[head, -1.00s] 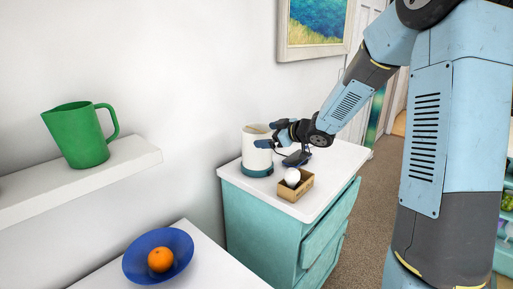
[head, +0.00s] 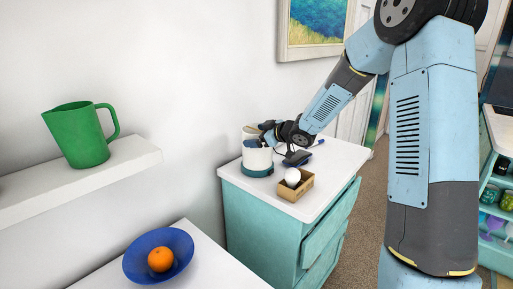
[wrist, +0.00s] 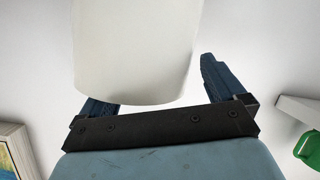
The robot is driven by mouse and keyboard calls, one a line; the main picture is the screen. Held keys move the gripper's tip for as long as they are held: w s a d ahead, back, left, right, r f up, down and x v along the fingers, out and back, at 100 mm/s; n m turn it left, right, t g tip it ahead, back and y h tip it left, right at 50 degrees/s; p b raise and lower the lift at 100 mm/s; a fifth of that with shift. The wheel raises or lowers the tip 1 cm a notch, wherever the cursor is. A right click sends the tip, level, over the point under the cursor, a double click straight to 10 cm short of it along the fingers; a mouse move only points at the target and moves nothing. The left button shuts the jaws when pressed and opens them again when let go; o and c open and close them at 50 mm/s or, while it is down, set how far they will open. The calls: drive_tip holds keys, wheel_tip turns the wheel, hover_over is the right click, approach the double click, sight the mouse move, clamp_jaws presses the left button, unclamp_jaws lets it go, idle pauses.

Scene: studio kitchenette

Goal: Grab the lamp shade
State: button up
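The lamp shade (head: 257,158) is a white cylinder above a teal round base (head: 257,171) on the white top of the teal cabinet. My gripper (head: 261,135) is open at the shade's upper part, with one finger near the rim and one across its front. In the wrist view the shade (wrist: 135,50) fills the space toward the left finger and hides most of that finger. The right finger stands clear of it with a visible gap. I cannot tell whether the left finger touches the shade.
A small cardboard box (head: 306,185) with a white ball (head: 292,177) stands just right of the shade. The teal cabinet (head: 262,222) has drawers. A green pitcher (head: 82,140) is on a wall shelf, and a blue bowl (head: 178,240) with an orange (head: 160,259) is in front.

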drive_tip(key=c, duration=1.4)
drive_tip(key=shift+o, duration=0.2)
